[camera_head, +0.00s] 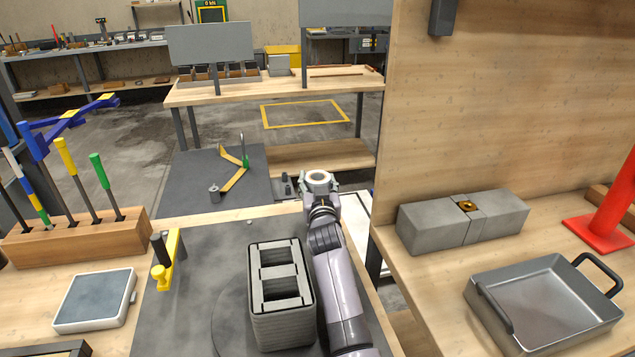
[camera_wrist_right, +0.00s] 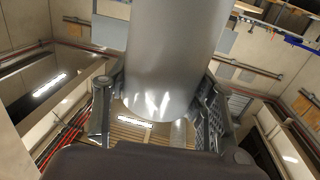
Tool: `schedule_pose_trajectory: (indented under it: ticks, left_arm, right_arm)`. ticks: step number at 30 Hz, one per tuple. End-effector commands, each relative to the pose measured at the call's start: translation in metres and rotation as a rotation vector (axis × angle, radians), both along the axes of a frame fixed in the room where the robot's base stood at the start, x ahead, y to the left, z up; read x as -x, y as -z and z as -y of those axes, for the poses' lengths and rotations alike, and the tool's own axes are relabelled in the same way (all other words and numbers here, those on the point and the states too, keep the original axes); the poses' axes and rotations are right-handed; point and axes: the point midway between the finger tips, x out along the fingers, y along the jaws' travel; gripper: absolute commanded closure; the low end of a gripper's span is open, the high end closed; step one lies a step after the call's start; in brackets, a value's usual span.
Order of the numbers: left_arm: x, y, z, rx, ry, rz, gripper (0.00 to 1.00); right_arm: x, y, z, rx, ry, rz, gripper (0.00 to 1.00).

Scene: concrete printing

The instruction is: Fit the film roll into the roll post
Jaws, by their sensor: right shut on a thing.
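My right gripper (camera_head: 318,190) is shut on the film roll (camera_head: 319,176), whose pale round end with a hole shows between the fingers at the middle of the head view. In the right wrist view the film roll (camera_wrist_right: 172,60) is a large smooth grey cylinder between the two fingers of the right gripper (camera_wrist_right: 160,110), covering much of the view. A red post (camera_head: 609,200) on a flat square red base stands at the right edge of the head view. I cannot tell whether it is the roll post; its top is cut off. My left gripper is not in view.
A layered grey printed block (camera_head: 283,300) with two openings stands close left of my right arm. On the right bench are a grey block (camera_head: 435,228) and a metal tray (camera_head: 540,305), below a tall wooden panel (camera_head: 520,100). A wooden tool rack (camera_head: 80,238) stands at left.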

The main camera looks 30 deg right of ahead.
Motion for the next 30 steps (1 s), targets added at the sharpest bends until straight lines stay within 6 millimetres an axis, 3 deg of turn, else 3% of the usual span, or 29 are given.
schedule_pose_trajectory:
  ticks: [20,21,30]
  left_arm:
    - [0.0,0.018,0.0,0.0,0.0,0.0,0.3]
    - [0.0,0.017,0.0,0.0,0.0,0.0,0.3]
    - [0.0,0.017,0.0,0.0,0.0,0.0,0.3]
  right_arm:
    - [0.0,0.02,0.0,0.001,0.0,0.003,1.0]
    - [0.0,0.018,0.0,0.001,0.0,0.003,0.47]
    - [0.0,0.019,0.0,0.0,0.0,0.001,0.27]
